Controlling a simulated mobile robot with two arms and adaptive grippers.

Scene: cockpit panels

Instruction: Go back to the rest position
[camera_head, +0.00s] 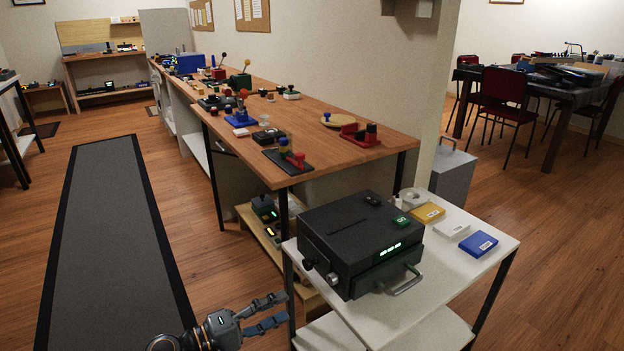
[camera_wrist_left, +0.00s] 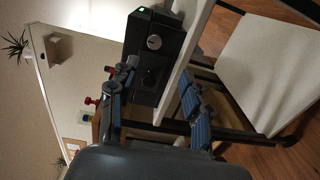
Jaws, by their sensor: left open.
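My left gripper (camera_head: 268,311) comes in at the bottom of the head view, left of the white table. Its two fingers are apart and nothing is between them. In the left wrist view the open fingers (camera_wrist_left: 155,95) show at the middle, with the black box (camera_wrist_left: 156,50) beyond them. In the head view the black box (camera_head: 350,240) stands on the white table (camera_head: 440,290), with a green-lit display, a knob and a metal handle on its front. The gripper is apart from the box. My right gripper is not in view.
Yellow (camera_head: 428,212), white (camera_head: 451,229) and blue (camera_head: 478,243) small boxes lie right of the black box. A long wooden bench (camera_head: 350,150) with several levers and knobs stands behind. A grey floor mat (camera_head: 110,250) lies in free floor on the left.

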